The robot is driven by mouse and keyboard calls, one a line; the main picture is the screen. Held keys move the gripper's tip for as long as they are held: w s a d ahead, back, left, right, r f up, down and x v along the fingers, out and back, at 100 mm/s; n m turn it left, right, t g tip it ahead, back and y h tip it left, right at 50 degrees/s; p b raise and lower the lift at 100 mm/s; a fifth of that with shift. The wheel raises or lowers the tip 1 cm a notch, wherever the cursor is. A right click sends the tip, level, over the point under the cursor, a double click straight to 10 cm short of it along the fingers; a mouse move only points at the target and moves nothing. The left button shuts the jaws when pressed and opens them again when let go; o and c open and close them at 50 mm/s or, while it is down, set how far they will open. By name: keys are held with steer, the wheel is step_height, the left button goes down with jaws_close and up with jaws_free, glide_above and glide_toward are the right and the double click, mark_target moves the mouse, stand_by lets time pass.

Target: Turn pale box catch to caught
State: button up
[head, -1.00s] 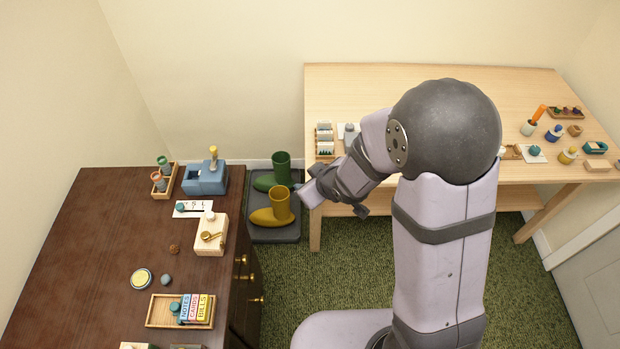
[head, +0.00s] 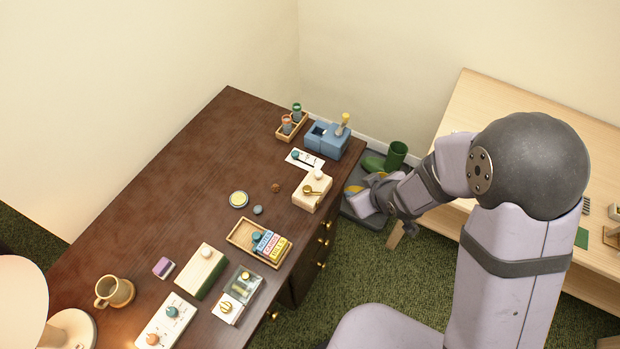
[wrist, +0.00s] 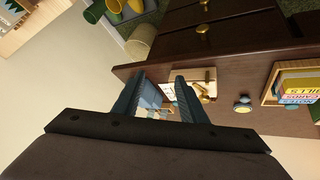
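The pale box (head: 308,199) stands near the right edge of the dark desk, with a brass catch (head: 313,190) and a light knob on it. The wrist view shows the box (wrist: 209,76) and its brass catch (wrist: 204,93) just beyond and right of my fingers. My gripper (wrist: 160,77) is open, with an empty gap between its fingers. In the head view it is beyond the desk's right edge, apart from the box, and its fingertips are hard to make out. I cannot tell the catch's setting.
A blue box (head: 328,143) and a card (head: 304,160) lie behind the pale box. A tray (head: 240,233) with labelled blocks lies in front. A mug (head: 115,292) and a lamp (head: 75,328) are at the near left. Much of the desk's left side (head: 175,185) is bare.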

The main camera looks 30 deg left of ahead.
steer(key=r+n+p, duration=0.2)
glide_above(307, 188)
steer(key=w+a, duration=0.3)
steer(key=w, duration=0.1)
steer(key=w+a+r+g+h, duration=0.1)
steer(key=w+a+r, duration=0.1)
steer(key=a, duration=0.2)
steer(key=s+d+g+h, duration=0.1)
steer(key=s+d, duration=0.1)
steer(key=s+d+g+h, duration=0.1)
steer(key=s+d, duration=0.1)
steer(key=s+d+r+g+h, duration=0.1)
steer(key=s+d+g+h, duration=0.1)
steer(key=shift+d, duration=0.55)
steer(key=shift+n, duration=0.3)
steer(key=shift+f+p, duration=1.1)
steer(key=shift+f, duration=2.55)
jaws_close()
